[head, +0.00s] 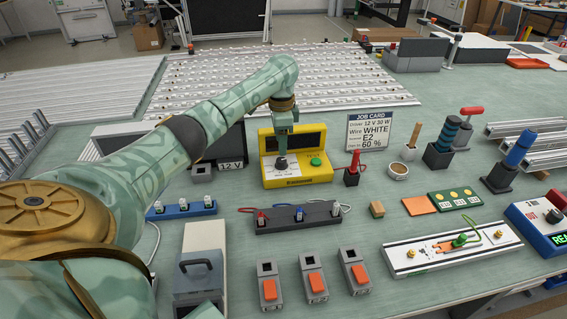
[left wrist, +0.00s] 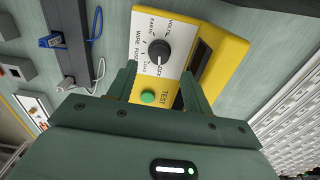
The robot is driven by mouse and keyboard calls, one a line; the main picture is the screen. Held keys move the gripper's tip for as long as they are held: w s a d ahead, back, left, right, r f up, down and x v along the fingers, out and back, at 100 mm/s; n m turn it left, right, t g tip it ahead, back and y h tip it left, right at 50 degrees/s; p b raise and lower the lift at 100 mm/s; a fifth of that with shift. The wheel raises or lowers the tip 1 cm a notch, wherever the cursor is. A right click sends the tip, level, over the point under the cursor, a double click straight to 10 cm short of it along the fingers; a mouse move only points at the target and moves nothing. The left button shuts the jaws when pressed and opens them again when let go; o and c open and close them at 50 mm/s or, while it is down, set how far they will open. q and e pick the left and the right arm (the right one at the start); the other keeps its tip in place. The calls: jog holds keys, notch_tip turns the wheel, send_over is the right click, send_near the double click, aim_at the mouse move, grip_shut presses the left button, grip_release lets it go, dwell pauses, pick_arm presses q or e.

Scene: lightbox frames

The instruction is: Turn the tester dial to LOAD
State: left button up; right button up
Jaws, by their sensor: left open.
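The yellow tester (head: 322,174) stands upright on the bench with a dark screen, a white panel and a green button (head: 316,161). Its round dark dial (head: 281,163) is on the left of the panel. My right gripper is out of view.
A dark strip with plugs (head: 298,217) lies in front of the tester. A red-handled tool in a block (head: 352,170) stands close to its right. The job card (head: 367,132) stands behind right.

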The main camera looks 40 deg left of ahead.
aim_at(281, 160)
pick_arm(q)
notch_tip(281, 160, down, 6)
jog(key=shift+f+b, duration=0.15)
jog(key=shift+b, duration=1.1)
jog(key=c, duration=1)
